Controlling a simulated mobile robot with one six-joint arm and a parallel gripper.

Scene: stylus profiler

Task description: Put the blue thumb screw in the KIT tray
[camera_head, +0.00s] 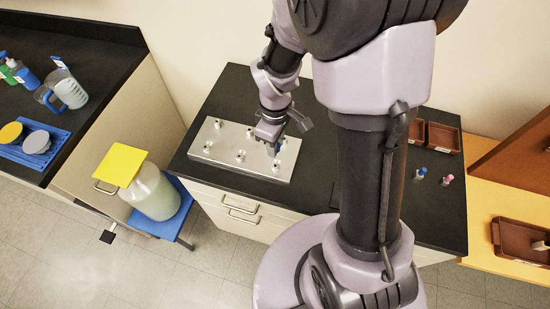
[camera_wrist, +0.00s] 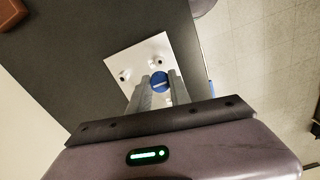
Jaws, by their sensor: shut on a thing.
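My gripper (camera_head: 272,141) is over the right part of the metal plate (camera_head: 226,162) on the dark bench. In the wrist view my gripper (camera_wrist: 160,90) is shut on the blue thumb screw (camera_wrist: 159,77), whose round blue head with a pale slot shows between the fingers. The plate (camera_wrist: 118,64) is below it with several small fittings. I cannot tell whether the screw still touches the plate. Brown trays (camera_head: 441,150) stand at the back right of the bench; no KIT label is legible.
A blue-topped piece (camera_head: 421,172) and a pink-topped piece (camera_head: 447,180) stand on the bench at right. Another brown tray (camera_head: 509,252) holding pale items is on the orange surface. A large jug (camera_head: 152,195) stands left of the bench. My arm hides the bench's middle.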

